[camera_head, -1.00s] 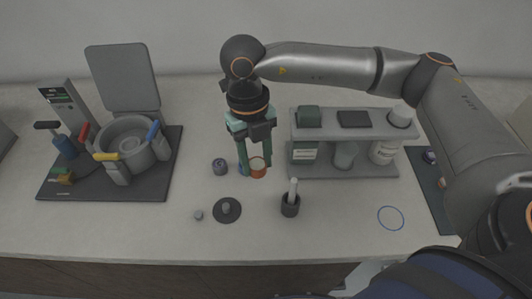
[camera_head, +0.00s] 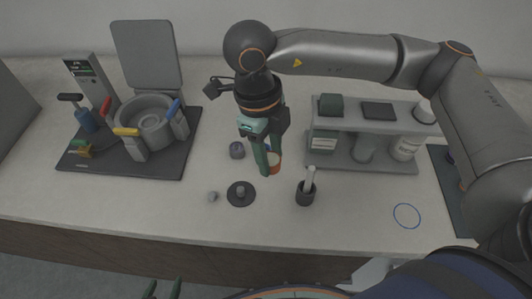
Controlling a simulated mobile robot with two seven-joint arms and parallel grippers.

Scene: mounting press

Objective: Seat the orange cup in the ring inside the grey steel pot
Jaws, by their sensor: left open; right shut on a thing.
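The orange cup (camera_head: 275,164) is near the middle of the head view, partly hidden by green fingers. My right gripper (camera_head: 267,171) points down and is shut on the cup. I cannot tell how far the cup is above the bench. The grey steel pot (camera_head: 143,121) stands on a dark base at the left, well apart from the cup. It has red, yellow and blue clamp handles around it, and its raised lid (camera_head: 147,55) stands behind. The ring inside is hard to make out. My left gripper (camera_head: 163,291) shows only its open green fingertips at the bottom edge.
A dark round knob (camera_head: 237,150) is left of the cup. A dark disc (camera_head: 241,195) and mortar with pestle (camera_head: 306,192) stand in front. A shelf with jars (camera_head: 365,135) is to the right. A blue circle (camera_head: 407,215) marks clear bench.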

